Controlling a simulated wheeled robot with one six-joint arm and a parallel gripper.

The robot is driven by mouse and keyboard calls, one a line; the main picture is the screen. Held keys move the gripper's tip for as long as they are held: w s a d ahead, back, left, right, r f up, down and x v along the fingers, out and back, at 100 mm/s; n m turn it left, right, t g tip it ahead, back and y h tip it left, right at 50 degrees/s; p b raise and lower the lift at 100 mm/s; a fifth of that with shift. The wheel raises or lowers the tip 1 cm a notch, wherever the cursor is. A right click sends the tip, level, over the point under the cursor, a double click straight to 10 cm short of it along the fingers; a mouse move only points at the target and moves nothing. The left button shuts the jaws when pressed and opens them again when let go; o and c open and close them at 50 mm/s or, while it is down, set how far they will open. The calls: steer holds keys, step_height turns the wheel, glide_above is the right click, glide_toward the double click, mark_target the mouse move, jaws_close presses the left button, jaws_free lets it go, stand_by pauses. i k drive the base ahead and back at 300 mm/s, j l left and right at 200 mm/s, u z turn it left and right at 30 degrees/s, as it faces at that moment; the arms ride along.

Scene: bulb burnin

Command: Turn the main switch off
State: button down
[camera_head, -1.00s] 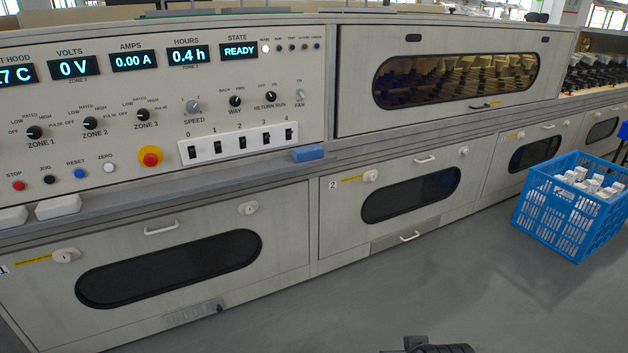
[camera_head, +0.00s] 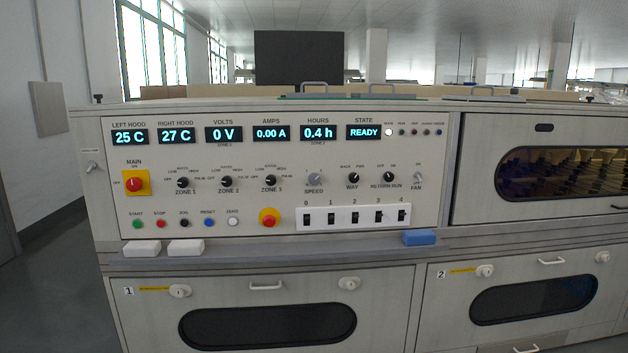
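The main switch (camera_head: 136,183) is a red rotary knob on a yellow square plate at the left end of the control panel (camera_head: 290,215). It sits under the label MAIN, with ON marked above and OFF to its left. The knob's exact pointing direction is too small to tell. The panel displays are lit, and the state display (camera_head: 364,132) reads READY. My gripper is not in this view.
Two white blocks (camera_head: 142,248) and a blue block (camera_head: 419,237) lie on the ledge below. Open floor (camera_head: 50,285) shows at the left.

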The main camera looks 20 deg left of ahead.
mark_target(135, 183)
steer(key=u, duration=1.95)
